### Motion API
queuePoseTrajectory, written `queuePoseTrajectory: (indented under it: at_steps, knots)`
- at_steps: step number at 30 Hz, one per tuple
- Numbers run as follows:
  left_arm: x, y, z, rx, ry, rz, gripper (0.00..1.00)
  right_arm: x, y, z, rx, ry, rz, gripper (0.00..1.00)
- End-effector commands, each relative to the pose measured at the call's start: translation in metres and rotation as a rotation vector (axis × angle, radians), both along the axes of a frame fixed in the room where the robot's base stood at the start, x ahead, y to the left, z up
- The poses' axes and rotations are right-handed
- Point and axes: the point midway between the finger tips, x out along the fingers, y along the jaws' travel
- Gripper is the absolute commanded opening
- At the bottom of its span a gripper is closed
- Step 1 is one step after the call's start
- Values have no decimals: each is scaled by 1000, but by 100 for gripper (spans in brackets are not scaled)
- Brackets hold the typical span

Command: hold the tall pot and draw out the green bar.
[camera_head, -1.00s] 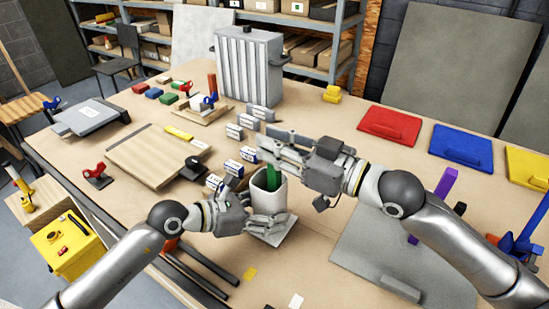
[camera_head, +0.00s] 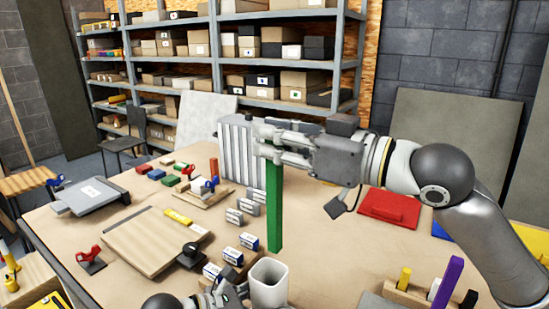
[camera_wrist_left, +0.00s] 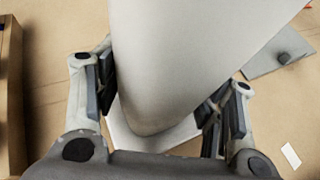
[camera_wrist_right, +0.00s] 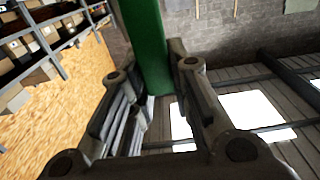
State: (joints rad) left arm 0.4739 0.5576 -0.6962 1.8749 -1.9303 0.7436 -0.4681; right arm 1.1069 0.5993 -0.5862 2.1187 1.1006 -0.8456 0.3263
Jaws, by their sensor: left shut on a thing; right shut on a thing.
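The green bar (camera_head: 274,205) hangs upright in my right gripper (camera_head: 268,146), which is shut on its upper end. The whole lower part of the bar shows, and in the head view its bottom end appears above and behind the pot's mouth. The bar also shows between the fingers in the right wrist view (camera_wrist_right: 146,45). The tall pot (camera_head: 268,288) is white with an open, empty-looking mouth, at the bottom of the head view. My left gripper (camera_wrist_left: 160,115) is shut around the pot's wall in the left wrist view. The pot's base is cut off in the head view.
A grey ribbed canister (camera_head: 238,150) stands behind the bar. Several small labelled boxes (camera_head: 249,242) stand left of it. A wooden board (camera_head: 150,240) lies further left. A red panel (camera_head: 388,207) lies at the right, and a holder with yellow and purple bars (camera_head: 420,290) is at lower right.

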Motion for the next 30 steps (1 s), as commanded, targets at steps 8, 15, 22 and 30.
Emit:
queuePoseTrajectory:
  at_steps: [8, 15, 22, 30]
  knots:
    - [-1, 0, -3, 2, 6, 0, 36, 0, 0, 24, 2, -4, 1, 0]
    - [-1, 0, -3, 2, 6, 0, 36, 0, 0, 43, 3, -3, 1, 0]
    - [-1, 0, -3, 3, 7, 0, 36, 0, 0, 62, 4, -4, 1, 0]
    - [-1, 0, -3, 3, 7, 0, 36, 0, 0, 73, 2, -1, 0, 0]
